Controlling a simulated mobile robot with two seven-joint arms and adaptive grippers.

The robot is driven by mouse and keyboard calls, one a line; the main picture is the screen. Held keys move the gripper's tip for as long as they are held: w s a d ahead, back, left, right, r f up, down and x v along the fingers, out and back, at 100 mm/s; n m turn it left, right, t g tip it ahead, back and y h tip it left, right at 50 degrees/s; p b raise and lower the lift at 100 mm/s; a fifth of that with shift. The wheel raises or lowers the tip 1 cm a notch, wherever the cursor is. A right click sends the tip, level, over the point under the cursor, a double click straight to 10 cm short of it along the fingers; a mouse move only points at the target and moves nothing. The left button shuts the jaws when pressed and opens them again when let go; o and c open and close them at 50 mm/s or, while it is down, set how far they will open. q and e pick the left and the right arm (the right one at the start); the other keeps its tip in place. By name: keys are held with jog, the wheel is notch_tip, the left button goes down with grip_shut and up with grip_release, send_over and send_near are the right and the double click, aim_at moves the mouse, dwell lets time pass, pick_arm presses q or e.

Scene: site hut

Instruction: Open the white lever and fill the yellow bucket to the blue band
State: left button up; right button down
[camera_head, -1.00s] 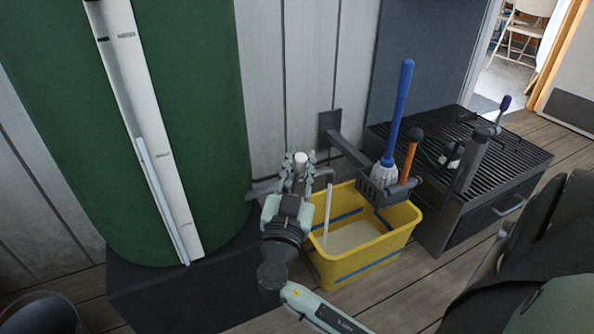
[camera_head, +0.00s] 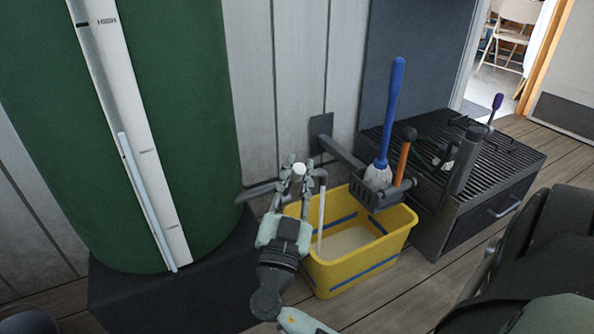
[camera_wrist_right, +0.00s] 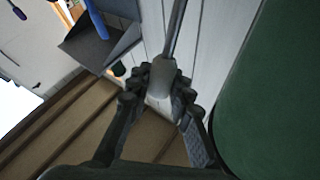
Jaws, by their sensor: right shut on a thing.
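My right gripper (camera_head: 296,178) is shut on the white lever (camera_head: 299,168) on the pipe, left of the bucket. The right wrist view also shows the lever (camera_wrist_right: 161,77) between my fingers. The yellow bucket (camera_head: 340,279) stands upright on the floor below the spout. A pale stream (camera_head: 321,218) falls into its left side. The water (camera_head: 347,239) inside is pale, and its surface looks below the blue band (camera_head: 344,218) on the inner wall. My fingers hide part of the lever and pipe. My left gripper is not in view.
A green tank (camera_head: 190,120) with a white gauge strip stands on a dark plinth (camera_head: 140,295) at left. A grey caddy (camera_head: 366,192) with a blue-handled brush overhangs the bucket's back right. A dark grated cabinet (camera_head: 480,205) stands right.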

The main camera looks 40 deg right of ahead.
jog(key=shift+d+r, duration=0.1)
jog(key=c, duration=1.3)
grip_release()
jog(key=shift+c, duration=0.2)
notch_tip(320, 180, up, 10)
jog(key=shift+f, duration=0.1)
